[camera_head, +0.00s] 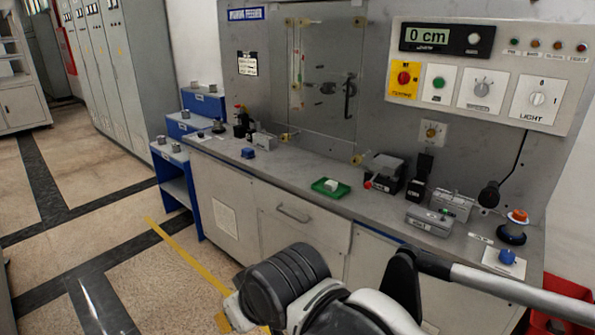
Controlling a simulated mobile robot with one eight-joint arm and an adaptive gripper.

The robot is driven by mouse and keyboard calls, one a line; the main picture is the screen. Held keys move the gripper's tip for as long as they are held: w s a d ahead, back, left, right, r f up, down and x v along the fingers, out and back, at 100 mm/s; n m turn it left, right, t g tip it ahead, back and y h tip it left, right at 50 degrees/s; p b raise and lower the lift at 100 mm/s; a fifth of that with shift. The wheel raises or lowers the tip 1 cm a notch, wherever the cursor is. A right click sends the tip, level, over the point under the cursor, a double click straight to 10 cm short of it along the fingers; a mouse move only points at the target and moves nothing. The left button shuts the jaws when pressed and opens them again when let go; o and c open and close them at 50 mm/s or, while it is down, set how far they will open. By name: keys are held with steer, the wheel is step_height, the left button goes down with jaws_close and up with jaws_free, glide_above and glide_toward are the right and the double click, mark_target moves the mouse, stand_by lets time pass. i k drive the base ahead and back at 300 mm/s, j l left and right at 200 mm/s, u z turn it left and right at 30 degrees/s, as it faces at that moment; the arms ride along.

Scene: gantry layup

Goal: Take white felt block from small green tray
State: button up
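A white felt block (331,184) sits in the small green tray (318,187). The tray rests near the front edge of the grey counter, around the middle of the view. My arm shows at the bottom of the view, below and in front of the counter. My gripper cannot be made out, so its state does not show. Nothing covers the tray or the block.
The grey counter (285,168) holds a black device with a red knob (385,172) and grey boxes (430,220) right of the tray. A blue knob (248,153) lies to its left. A transparent panel (322,95) stands behind. Floor is clear at left.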

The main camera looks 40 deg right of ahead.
mark_target(330, 185)
steer(key=i, duration=2.2)
steer(key=i+z, duration=0.25)
steer(key=z, duration=0.15)
steer(key=i+j+z, duration=0.15)
steer(key=z, duration=0.2)
steer(key=i+j+z, duration=0.2)
steer(key=i+z, duration=0.2)
steer(key=i+j+z, duration=0.2)
steer(key=z, duration=2.55)
